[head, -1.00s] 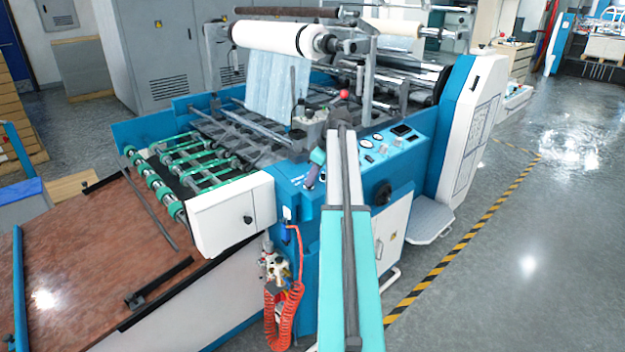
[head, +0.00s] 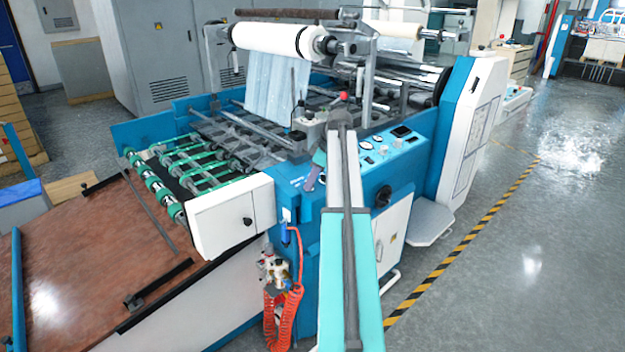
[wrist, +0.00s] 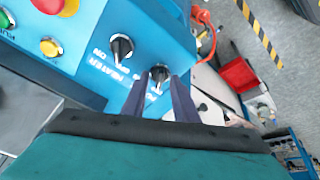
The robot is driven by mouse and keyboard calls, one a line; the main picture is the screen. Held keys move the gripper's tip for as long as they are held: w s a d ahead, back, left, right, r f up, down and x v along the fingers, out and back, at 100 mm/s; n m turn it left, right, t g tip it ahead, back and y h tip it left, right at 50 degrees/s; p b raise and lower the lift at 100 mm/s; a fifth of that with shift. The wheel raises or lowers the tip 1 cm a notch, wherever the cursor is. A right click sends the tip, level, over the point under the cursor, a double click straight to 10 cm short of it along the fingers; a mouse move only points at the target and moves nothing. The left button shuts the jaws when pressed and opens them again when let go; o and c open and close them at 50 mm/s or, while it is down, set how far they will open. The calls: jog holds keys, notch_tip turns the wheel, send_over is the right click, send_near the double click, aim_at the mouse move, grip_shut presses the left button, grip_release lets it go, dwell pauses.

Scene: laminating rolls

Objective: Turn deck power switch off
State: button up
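In the wrist view, a black rotary knob (wrist: 159,73) sits on the blue control panel (wrist: 100,85). The label beside it is partly hidden by my fingers. My gripper (wrist: 159,84) is open, with its two dark fingers spread either side of this knob. I cannot tell whether they touch it. A second black knob (wrist: 121,47), with a white pointer mark, is to the upper left, with "HEATER" and "ON" lettering near it. In the head view, my gripper (head: 311,178) points down at the blue machine's near corner; the knobs cannot be made out there.
A coiled red hose (head: 283,310) hangs below the machine's corner. A white door panel (head: 230,215) stands to the left. The floor at right is open.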

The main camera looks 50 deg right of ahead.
jog(key=shift+r, duration=0.2)
jog(key=b+v, duration=0.2)
jog(key=v, duration=1.1)
jog(key=shift+s+r, duration=0.15)
jog(key=shift+r, duration=0.1)
jog(key=shift+d, duration=0.1)
dwell(0.5)
